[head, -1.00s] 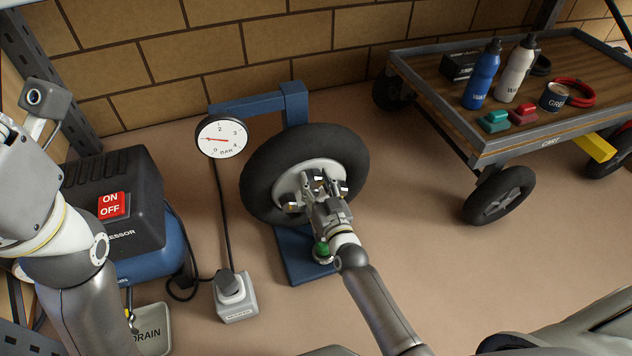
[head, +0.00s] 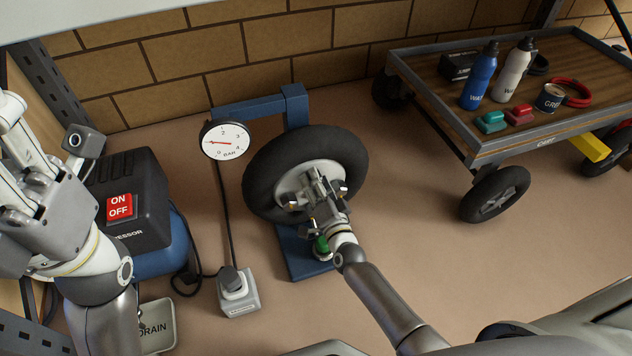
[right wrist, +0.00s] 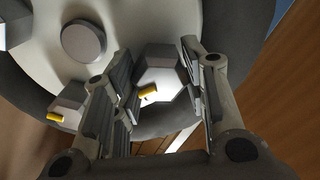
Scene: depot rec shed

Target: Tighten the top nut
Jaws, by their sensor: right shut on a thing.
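The wheel (head: 262,172) is a black tyre with a pale hub, upright on a blue stand (head: 297,100). My right gripper (head: 318,183) is at the hub and covers part of it. In the right wrist view its fingers (right wrist: 160,85) are shut on a grey hex nut (right wrist: 158,66) with a yellow mark. I cannot tell for sure that this is the top nut. Another yellow-marked nut (right wrist: 68,103) and the round hub cap (right wrist: 84,42) lie beside it. My left gripper (head: 22,165) is at the left edge, over the compressor side, partly cut off; its jaw state is unclear.
A black and blue compressor (head: 130,190) with a red ON/OFF switch stands at left. A dial gauge (head: 225,141) hangs beside the wheel, above a grey socket box (head: 239,297). A cart (head: 480,150) with bottles stands at right. The floor right of the wheel is clear.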

